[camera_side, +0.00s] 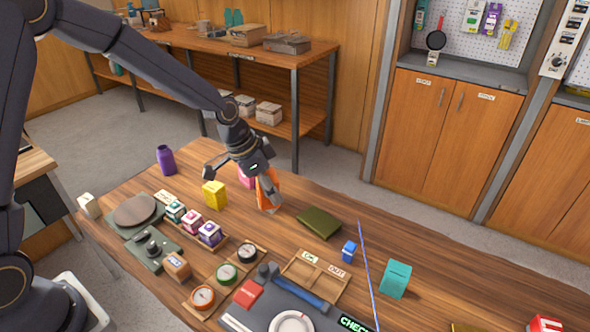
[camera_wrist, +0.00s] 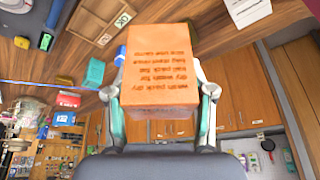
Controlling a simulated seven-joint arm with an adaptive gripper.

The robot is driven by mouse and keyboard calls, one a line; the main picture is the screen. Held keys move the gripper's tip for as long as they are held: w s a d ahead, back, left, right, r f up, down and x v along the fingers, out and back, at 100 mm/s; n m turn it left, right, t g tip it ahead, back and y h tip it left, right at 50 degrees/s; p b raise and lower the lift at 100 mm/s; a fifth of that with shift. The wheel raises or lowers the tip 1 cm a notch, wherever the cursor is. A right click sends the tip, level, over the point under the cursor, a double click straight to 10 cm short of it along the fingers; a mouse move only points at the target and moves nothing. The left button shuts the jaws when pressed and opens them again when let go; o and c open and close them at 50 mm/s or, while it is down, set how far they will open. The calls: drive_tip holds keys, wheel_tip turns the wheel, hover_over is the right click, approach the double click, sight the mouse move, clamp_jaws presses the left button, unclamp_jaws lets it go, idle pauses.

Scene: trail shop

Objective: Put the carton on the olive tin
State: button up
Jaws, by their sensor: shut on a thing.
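The orange carton (camera_side: 263,193) is between the fingers of my gripper (camera_side: 268,194), which is shut on it above the wooden table. In the wrist view the carton (camera_wrist: 160,70) fills the middle, its printed text upside down, with a finger of my gripper (camera_wrist: 160,115) on each side. The olive tin (camera_side: 319,222) is a flat dark green box lying on the table, to the right of my gripper and apart from the carton. My gripper hides part of the carton in the side view.
A yellow block (camera_side: 214,194) and a pink object (camera_side: 247,178) stand left of my gripper. Table around the tin is mostly clear.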

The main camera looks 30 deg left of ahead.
drive_tip(key=d+m, duration=0.1)
drive_tip(key=d, duration=0.3)
approach(329, 218)
drive_tip(key=shift+w+d+f, duration=0.4)
drive_tip(key=shift+d+f, duration=0.05)
drive_tip(key=shift+d, duration=0.05)
drive_tip(key=shift+w+f, duration=0.15)
drive_tip(key=shift+f, duration=0.05)
drive_tip(key=shift+w+f, duration=0.2)
drive_tip(key=shift+f, duration=1.5)
drive_tip(key=shift+f, duration=0.1)
drive_tip(key=o, duration=1.3)
drive_tip(key=shift+c, duration=0.2)
